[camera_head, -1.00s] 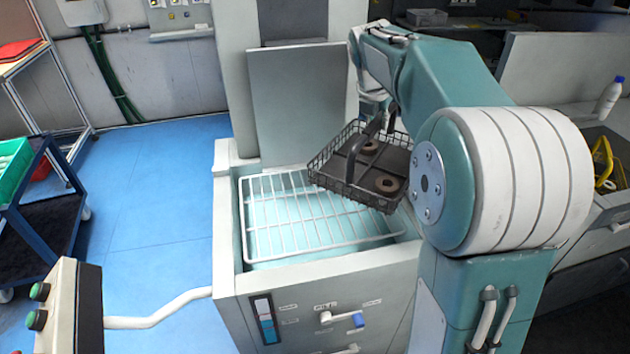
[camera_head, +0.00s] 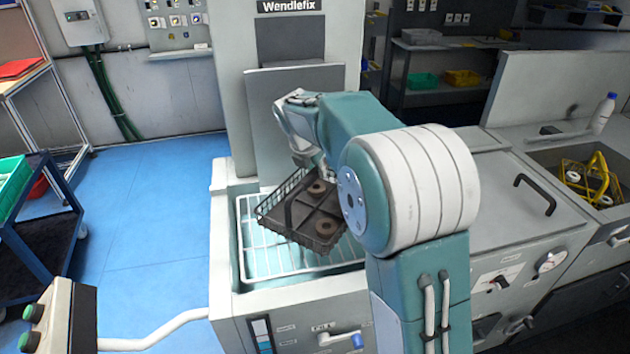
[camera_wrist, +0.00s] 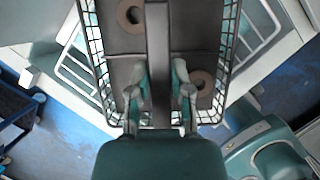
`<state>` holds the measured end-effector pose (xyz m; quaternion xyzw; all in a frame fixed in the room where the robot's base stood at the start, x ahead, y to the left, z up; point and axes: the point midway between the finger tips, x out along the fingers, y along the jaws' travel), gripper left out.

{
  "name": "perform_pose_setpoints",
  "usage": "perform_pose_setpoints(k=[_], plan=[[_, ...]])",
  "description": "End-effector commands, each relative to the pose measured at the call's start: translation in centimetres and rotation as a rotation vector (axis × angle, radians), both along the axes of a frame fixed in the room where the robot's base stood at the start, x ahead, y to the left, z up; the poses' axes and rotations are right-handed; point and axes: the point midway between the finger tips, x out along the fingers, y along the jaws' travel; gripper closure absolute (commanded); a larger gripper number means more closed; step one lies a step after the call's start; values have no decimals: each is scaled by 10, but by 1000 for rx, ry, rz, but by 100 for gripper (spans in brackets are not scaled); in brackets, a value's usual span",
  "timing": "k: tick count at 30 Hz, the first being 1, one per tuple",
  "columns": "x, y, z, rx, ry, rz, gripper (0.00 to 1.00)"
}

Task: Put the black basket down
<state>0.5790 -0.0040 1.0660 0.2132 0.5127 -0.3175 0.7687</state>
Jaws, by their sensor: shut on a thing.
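The black basket (camera_head: 312,237) is a wire basket with a dark tray inside and brown ring-shaped parts (camera_head: 326,228) in it. It hangs tilted above the white wire rack (camera_head: 262,250) of the open washer. In the wrist view the basket's handle bar (camera_wrist: 157,60) runs up the middle between my gripper fingers. My gripper (camera_wrist: 160,95) is shut on this handle. In the head view my arm and the basket hide the fingertips and part of the rack.
The washer's wall (camera_head: 222,220) surrounds the rack. A sink on the right holds a yellow basket (camera_head: 588,180). A blue cart (camera_head: 40,210) stands at the left. A control box (camera_head: 62,315) is at the front left.

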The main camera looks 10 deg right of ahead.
Motion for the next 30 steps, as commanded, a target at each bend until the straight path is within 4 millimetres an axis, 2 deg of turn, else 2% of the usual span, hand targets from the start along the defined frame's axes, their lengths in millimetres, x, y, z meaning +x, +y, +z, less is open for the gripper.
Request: perform_pose_setpoints(k=[2, 6, 9, 20, 21, 22, 23, 30], plan=[[2, 6, -6, 0, -1, 4, 100], [2, 5, -27, -1, 1, 1, 100], [2, 5, -35, -1, -2, 3, 100], [2, 5, -38, 0, -2, 2, 100], [2, 5, -39, -1, 1, 2, 60], [2, 5, -39, 0, 0, 1, 47], [2, 5, -39, 0, 0, 1, 39], [2, 5, -39, -1, 1, 2, 39]])
